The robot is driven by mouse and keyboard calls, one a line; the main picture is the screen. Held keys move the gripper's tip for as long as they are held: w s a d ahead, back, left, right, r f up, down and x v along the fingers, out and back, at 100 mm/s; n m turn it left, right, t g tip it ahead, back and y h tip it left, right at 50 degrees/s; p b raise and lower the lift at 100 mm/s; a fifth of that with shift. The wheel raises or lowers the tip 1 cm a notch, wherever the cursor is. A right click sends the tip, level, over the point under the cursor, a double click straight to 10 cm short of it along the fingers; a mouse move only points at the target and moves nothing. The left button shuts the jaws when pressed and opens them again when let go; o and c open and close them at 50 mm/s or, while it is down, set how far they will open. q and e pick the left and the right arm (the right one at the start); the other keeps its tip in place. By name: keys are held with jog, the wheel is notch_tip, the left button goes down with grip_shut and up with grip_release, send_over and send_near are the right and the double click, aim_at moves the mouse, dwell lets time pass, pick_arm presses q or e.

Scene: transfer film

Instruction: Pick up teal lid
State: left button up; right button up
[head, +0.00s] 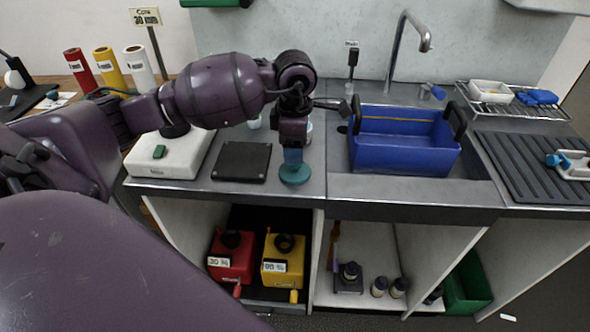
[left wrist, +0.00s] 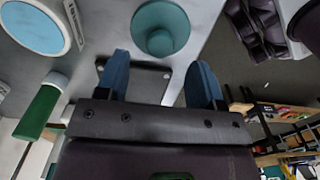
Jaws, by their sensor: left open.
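The teal lid (head: 296,177) is a round disc with a raised middle, lying on the grey worktop right of a black square pad. It also shows whole in the left wrist view (left wrist: 160,28), with its round knob, beyond the fingertips. My left gripper (head: 292,157) points down just above the lid and partly covers it in the head view. Its two blue fingers (left wrist: 160,75) are open with nothing held between them. Whether a finger touches the lid is not clear. My right gripper is in neither view.
The black pad (head: 241,162) and a white device (head: 170,153) with a green button lie left of the lid. A blue tub (head: 404,160) stands in the sink at right. The worktop's front edge is close to the lid. Red (head: 230,256) and yellow (head: 283,262) containers sit below.

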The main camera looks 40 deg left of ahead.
aim_at(295, 167)
pick_arm(q)
notch_tip(295, 167, down, 5)
jog(key=shift+r, duration=0.1)
jog(key=shift+c, duration=0.2)
jog(key=c, duration=0.9)
